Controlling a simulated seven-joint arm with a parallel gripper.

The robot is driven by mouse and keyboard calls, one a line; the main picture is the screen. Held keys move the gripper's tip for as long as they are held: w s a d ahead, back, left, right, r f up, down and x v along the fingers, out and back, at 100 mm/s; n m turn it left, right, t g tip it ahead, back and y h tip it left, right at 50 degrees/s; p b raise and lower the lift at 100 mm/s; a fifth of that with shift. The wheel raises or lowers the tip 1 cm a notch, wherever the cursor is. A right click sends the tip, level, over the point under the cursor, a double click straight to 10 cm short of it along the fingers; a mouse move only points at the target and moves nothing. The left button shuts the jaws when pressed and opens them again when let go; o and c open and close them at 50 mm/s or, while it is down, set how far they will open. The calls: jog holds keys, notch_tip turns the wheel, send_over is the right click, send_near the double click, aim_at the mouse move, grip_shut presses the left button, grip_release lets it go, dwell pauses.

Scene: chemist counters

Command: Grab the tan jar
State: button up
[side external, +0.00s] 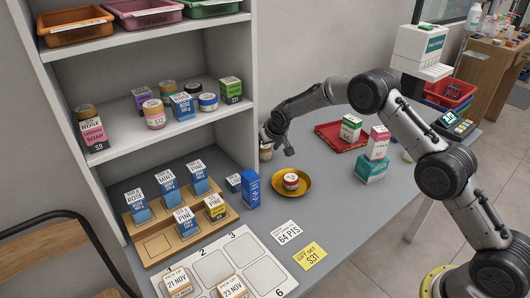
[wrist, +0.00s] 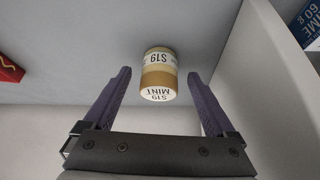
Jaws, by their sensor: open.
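The tan jar (wrist: 157,76), with a pale band marked S19 and a white lid reading MINT, stands on the grey counter in the wrist view. It appears between the two purple fingers of my gripper (wrist: 159,88), near their tips, with a gap on each side. In the side external view, a small tan jar (side external: 265,154) shows next to the shelf's side wall, partly hidden by my gripper (side external: 282,145). My gripper is open and holds nothing. I cannot tell its exact height above the counter.
The shelf's side wall (wrist: 285,90) rises close on the right in the wrist view. A blue box (side external: 251,189) and a yellow dish (side external: 280,187) holding a jar stand nearby. A red tray (side external: 330,131) and stacked boxes (side external: 374,155) are to the right.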

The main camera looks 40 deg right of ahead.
jog(key=shift+x, duration=0.95)
jog(key=shift+r, duration=0.1)
grip_shut()
